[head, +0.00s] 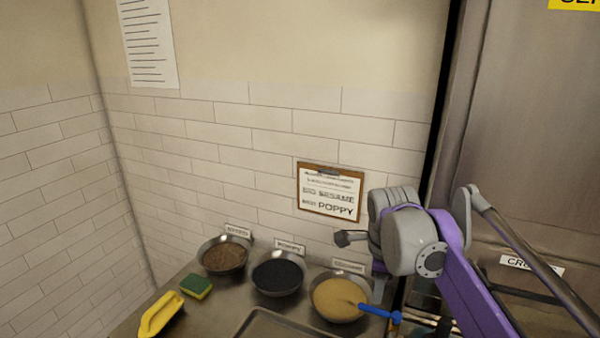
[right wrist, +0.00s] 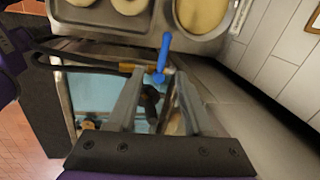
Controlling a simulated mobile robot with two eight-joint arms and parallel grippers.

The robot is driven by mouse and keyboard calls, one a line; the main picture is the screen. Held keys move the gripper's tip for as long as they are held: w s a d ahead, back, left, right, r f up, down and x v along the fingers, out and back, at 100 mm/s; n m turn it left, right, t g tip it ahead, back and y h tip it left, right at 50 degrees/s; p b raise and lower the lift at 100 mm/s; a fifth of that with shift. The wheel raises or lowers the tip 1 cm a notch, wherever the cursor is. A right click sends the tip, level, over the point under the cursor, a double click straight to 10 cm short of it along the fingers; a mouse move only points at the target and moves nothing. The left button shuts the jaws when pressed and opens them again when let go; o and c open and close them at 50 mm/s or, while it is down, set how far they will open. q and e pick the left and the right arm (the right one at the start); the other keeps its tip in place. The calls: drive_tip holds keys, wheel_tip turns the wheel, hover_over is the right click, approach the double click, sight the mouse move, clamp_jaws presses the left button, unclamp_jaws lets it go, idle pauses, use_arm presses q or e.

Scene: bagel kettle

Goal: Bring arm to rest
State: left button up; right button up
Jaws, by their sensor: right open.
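My right arm comes in at the right of the head view, its grey and purple wrist hanging beside the bowls near the wall. My right gripper (right wrist: 159,77) is open, with its two fingers apart in the right wrist view. I see nothing clearly held between them. A blue handle (right wrist: 163,55) lies just beyond the fingertips there. In the head view the blue handle (head: 375,311) sticks out from the rim of the bowl of pale seeds (head: 340,298). Touch between fingers and handle cannot be told. My left gripper is not in view.
A bowl of dark seeds (head: 277,276) and a bowl of brown topping (head: 224,256) stand along the wall. A sponge (head: 196,286), a yellow-handled tool (head: 160,315) and a metal tray (head: 262,318) lie nearby. A clipboard (head: 329,191) hangs on the tiled wall. Bluish water (right wrist: 95,95) shows below the gripper.

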drive_tip(key=s+a+f+n+t, duration=0.1)
drive_tip(key=s+f+n, duration=0.5)
drive_tip(key=n, duration=0.1)
drive_tip(key=s+a+f+n+t, duration=0.1)
drive_tip(key=s+f+n, duration=0.5)
drive_tip(key=s+n, duration=0.1)
drive_tip(key=s+a+f+n+t+y, duration=0.1)
drive_tip(key=s+f+n, duration=0.5)
drive_tip(key=s+n, duration=0.1)
drive_tip(key=shift+s+f+n+t, duration=0.2)
drive_tip(key=shift+n+t, duration=0.1)
drive_tip(key=shift+n, duration=0.4)
drive_tip(key=shift+r, duration=0.1)
